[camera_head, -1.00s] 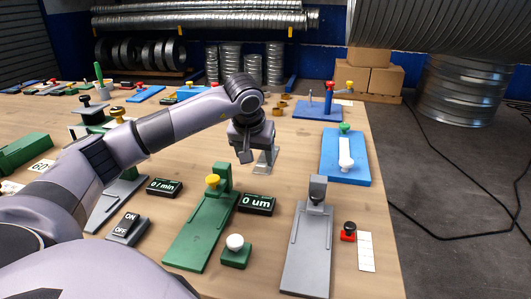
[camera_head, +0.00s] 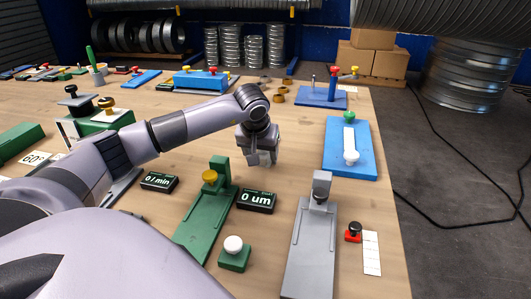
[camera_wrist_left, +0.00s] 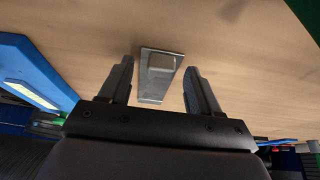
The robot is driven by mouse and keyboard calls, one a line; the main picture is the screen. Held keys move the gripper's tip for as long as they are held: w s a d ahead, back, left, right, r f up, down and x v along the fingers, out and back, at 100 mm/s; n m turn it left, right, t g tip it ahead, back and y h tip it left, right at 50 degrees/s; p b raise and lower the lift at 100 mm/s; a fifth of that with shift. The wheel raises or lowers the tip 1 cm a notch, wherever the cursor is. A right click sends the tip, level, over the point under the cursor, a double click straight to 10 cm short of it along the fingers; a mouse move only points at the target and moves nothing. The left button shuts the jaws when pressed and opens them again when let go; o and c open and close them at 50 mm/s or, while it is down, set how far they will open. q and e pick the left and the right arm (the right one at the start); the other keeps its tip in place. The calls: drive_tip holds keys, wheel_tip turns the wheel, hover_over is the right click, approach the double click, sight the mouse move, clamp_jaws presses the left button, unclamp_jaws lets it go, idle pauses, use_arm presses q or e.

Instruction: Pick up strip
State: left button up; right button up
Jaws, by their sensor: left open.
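The strip (camera_wrist_left: 157,83) is a small flat silvery metal piece on the wooden table in the left wrist view. It lies between the two open fingers of my left gripper (camera_wrist_left: 160,85), with table showing on both sides of it. I cannot tell the exact height gap. In the head view my left gripper (camera_head: 262,160) points down over the table and hides the strip. My right gripper is not in view.
A blue fixture (camera_head: 350,147) with a white knob stands to the right. A grey fixture (camera_head: 312,245), a green fixture (camera_head: 205,215) and a black "0 um" display (camera_head: 257,200) stand in front. The wooden table (camera_head: 290,130) is clear around my gripper.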

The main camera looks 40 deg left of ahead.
use_arm(q)
drive_tip(key=shift+f, duration=0.2)
drive_tip(key=shift+w, duration=0.1)
clamp_jaws()
drive_tip(key=shift+r, duration=0.1)
wheel_tip(320, 180, up, 27)
drive_tip(key=p, duration=0.7)
drive_tip(key=shift+p, duration=0.4)
idle(0.3)
